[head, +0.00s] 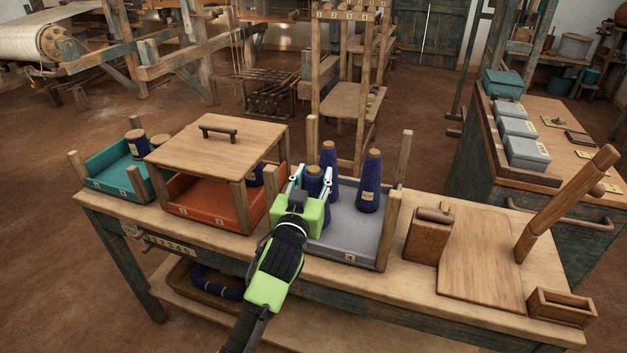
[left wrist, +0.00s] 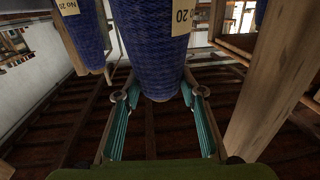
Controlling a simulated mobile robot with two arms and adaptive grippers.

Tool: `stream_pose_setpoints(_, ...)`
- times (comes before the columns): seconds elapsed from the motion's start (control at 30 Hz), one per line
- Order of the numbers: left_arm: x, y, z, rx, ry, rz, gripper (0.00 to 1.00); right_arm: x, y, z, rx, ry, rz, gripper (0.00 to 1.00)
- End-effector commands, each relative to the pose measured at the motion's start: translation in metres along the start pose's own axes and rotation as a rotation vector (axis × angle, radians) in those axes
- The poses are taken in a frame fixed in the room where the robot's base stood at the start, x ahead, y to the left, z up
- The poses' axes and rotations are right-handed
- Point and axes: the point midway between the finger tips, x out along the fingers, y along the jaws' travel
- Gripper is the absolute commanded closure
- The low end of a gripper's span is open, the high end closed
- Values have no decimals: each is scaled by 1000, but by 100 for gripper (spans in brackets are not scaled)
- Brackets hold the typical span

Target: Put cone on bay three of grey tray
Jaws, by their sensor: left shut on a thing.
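My left gripper (head: 306,188) is shut on a dark blue cone (head: 314,181), near the left side of the grey tray (head: 362,240). In the left wrist view this cone (left wrist: 152,50) stands between the fingers with a paper label reading 20. Two other blue cones show at the grey tray: one at the back (head: 328,160) and one right of it (head: 369,181). A neighbouring cone (left wrist: 86,35) also shows in the wrist view. My gripper hides the tray's left part, and I cannot tell whether the held cone's base touches it. My right gripper is out of view.
An orange tray (head: 205,207) under a wooden lid (head: 216,150) stands left, then a teal tray (head: 108,165). Wooden posts rise at the grey tray's corners, one (head: 396,205) at front right. A wooden block (head: 427,238) and board (head: 480,258) lie further right.

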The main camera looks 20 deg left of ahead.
Motion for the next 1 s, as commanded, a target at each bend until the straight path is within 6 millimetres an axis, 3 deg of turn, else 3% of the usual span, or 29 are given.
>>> stream_pose_setpoints(0.43, 0, 0, 12, -1, 5, 1, 100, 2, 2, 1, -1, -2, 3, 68)
stream_pose_setpoints(0.47, 0, 0, 13, -1, 3, 0, 61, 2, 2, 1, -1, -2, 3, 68)
stream_pose_setpoints(0.5, 0, 0, 12, 0, 3, 0, 50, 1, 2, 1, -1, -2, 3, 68)
stream_pose_setpoints(0.53, 0, 0, 12, 0, 3, 0, 46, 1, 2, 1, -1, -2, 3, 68)
stream_pose_setpoints(0.9, 0, 0, 9, 0, 3, 0, 46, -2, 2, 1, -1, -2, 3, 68)
stream_pose_setpoints(1.0, -9, 0, 10, -1, 1, 1, 46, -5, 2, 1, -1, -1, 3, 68)
